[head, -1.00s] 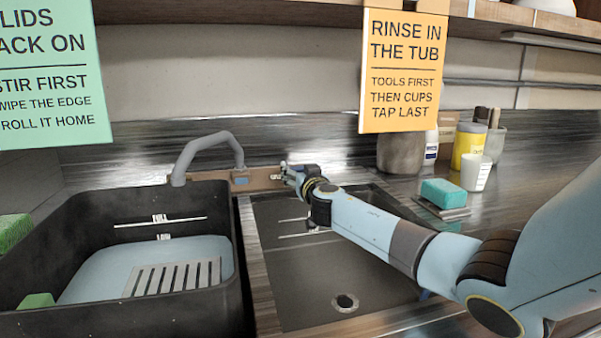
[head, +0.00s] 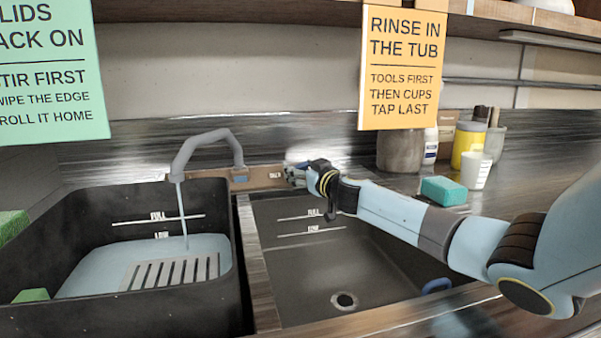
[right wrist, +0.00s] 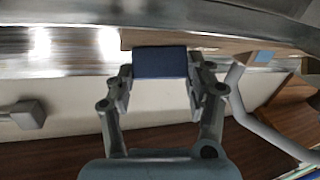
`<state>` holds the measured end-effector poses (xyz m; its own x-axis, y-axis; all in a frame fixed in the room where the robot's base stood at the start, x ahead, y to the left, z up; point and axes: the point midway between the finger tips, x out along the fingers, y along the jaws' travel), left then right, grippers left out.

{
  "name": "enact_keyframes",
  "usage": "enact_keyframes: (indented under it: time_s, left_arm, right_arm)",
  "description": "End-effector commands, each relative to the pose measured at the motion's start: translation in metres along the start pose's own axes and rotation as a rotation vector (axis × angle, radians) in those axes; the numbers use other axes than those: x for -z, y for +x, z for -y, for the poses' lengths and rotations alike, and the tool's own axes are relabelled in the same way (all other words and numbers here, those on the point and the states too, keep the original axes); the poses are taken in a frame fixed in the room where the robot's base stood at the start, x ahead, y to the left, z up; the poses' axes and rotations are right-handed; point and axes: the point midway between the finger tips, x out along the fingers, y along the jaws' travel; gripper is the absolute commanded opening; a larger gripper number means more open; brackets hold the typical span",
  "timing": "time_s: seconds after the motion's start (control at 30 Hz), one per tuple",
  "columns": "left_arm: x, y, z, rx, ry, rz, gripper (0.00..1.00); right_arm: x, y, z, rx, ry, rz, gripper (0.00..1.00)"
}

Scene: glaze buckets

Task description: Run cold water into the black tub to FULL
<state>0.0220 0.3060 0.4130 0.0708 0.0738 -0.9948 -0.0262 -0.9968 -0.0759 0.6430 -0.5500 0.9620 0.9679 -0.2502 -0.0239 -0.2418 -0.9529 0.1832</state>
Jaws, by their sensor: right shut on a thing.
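The black tub (head: 215,290) stands on the left in the head view. Pale water (head: 95,268) lies in it, its far edge at about the LOW mark and well below the FULL mark. A thin stream (head: 182,215) falls from the grey spout (head: 205,138) into the tub. A slotted grey rack (head: 172,272) shows in the water. My right gripper (head: 292,176) is at the brown tap panel (head: 262,178), right of the spout. In the right wrist view its fingers are shut on a dark blue tap handle (right wrist: 160,62). My left gripper is out of view.
The empty right basin (head: 300,265) has a drain (head: 343,301) and its own FULL and LOW marks. A teal sponge (head: 443,190), white cup (head: 476,170) and yellow jar (head: 467,145) stand on the counter at right. An orange sign (head: 403,66) hangs above.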

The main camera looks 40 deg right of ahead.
Motion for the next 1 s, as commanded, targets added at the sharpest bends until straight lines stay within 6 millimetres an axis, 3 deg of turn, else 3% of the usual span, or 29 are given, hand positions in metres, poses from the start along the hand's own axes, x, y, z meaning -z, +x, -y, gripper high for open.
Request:
enact_keyframes:
  time_s: [0.4, 1.0]
  left_arm:
    - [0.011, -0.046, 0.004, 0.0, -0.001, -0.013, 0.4]
    - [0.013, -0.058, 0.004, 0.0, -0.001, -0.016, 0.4]
  right_arm:
    - [0.005, 0.001, -0.006, 0.246, -0.183, 0.001, 0.22]
    - [0.001, 0.0, -0.006, 0.356, -0.264, -0.001, 0.22]
